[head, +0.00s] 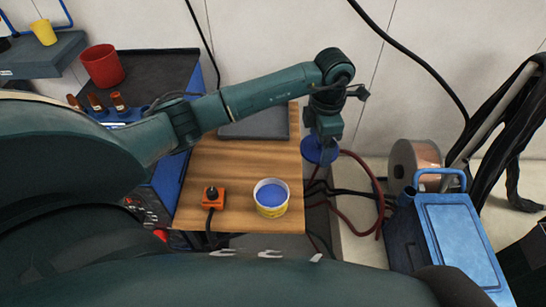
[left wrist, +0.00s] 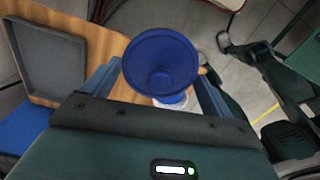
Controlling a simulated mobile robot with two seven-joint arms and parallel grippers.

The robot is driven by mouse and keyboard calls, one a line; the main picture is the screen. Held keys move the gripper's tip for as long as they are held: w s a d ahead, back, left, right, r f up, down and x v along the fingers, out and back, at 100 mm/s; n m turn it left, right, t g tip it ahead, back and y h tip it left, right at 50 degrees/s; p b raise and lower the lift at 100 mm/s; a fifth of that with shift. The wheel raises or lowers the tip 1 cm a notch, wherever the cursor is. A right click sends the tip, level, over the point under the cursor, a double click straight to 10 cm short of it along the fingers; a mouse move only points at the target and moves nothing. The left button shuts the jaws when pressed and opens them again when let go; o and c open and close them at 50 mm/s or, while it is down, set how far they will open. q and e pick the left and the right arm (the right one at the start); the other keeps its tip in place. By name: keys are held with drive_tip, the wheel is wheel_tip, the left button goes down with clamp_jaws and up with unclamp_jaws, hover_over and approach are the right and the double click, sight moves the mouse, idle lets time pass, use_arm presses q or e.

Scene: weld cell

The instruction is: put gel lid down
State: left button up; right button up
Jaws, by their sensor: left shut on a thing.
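The gel lid is a round blue disc (head: 319,150) at the end of my left arm in the head view. My left gripper (head: 322,138) is shut on it and holds it above and just past the right edge of the wooden bench top (head: 235,165). In the left wrist view the lid (left wrist: 160,62) sits between the two fingers, with a round raised part facing the camera. The open gel tub (head: 271,198), white and yellow with blue gel inside, stands on the bench; the lid partly hides it in the wrist view. I cannot make out my right gripper.
An orange device with a black knob (head: 210,197) sits left of the tub. A grey tray (head: 255,123) lies at the bench's back. Bare wood lies between them. Right of the bench are hoses, a copper wire spool (head: 415,165) and a blue box (head: 455,240).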

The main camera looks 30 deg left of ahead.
use_arm(q)
drive_tip(key=a+f+n+p, duration=0.3)
drive_tip(key=a+n, duration=0.9)
drive_tip(key=n, duration=0.1)
drive_tip(key=n+b, duration=0.1)
drive_tip(key=b, duration=0.2)
hover_over(273, 166)
wheel_tip(273, 166, down, 7)
drive_tip(key=shift+f, duration=0.25)
drive_tip(key=shift+f+b, duration=0.3)
drive_tip(key=shift+b, duration=0.1)
wheel_tip(273, 166, down, 2)
drive_tip(key=shift+f+b, duration=0.2)
drive_tip(key=shift+b, duration=0.9)
drive_tip(key=shift+f, duration=0.2)
drive_tip(key=shift+r, duration=0.2)
drive_tip(key=shift+f, duration=0.2)
drive_tip(key=o, duration=0.8)
use_arm(e)
drive_tip(key=shift+a+f+y, duration=0.25)
drive_tip(key=shift+a+y, duration=0.05)
drive_tip(key=shift+a, duration=0.3)
